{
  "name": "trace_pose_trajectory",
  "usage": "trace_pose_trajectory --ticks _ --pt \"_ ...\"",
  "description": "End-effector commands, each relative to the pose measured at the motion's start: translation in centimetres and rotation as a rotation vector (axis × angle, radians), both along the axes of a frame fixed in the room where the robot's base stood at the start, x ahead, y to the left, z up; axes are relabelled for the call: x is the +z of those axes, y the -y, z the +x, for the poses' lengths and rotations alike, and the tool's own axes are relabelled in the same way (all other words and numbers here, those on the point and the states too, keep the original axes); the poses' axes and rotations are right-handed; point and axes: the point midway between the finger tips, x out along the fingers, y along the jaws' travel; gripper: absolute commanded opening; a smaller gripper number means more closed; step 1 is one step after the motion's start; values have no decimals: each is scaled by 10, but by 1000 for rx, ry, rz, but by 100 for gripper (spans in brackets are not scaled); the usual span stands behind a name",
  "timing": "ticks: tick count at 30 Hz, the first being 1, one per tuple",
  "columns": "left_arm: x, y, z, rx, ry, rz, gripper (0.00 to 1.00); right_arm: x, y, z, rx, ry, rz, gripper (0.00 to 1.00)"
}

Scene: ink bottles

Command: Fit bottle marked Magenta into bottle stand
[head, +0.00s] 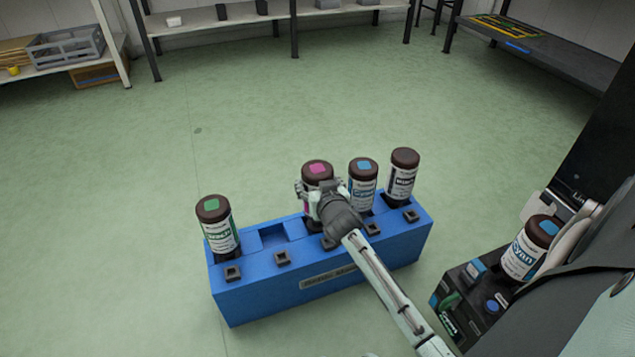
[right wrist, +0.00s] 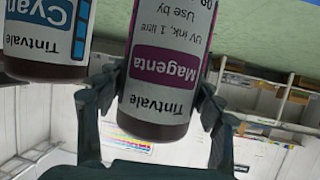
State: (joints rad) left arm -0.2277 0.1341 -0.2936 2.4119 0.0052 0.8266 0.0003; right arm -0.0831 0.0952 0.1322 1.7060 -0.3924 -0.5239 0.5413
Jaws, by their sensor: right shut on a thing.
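The magenta bottle (head: 317,171) has a dark brown cap with a magenta square. It stands roughly upright over the middle of the blue bottle stand (head: 235,300). My right gripper (head: 321,188) is shut around its upper part. In the right wrist view the fingers (right wrist: 155,100) press both sides of the bottle, whose Magenta label (right wrist: 163,68) appears upside down. The gripper hides the bottle's lower part in the head view, so I cannot tell how deep it sits. My left gripper is not in view.
The stand also holds a green-marked bottle (head: 217,228) at left, a cyan bottle (head: 363,183) close beside the magenta one, and a black bottle (head: 402,174). An empty slot (head: 272,236) lies left of the magenta bottle. Another Cyan bottle (head: 528,248) is at right. Open floor surrounds the stand.

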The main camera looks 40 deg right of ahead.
Motion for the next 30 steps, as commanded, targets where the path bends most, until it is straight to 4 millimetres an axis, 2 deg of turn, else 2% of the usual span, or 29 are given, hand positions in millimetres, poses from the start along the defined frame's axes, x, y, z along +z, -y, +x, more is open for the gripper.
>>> trace_pose_trajectory --ticks 8,30 --pt "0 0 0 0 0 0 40 2 0 1 1 5 -1 20" --pt "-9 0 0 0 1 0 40 -15 0 1 1 5 -1 20"
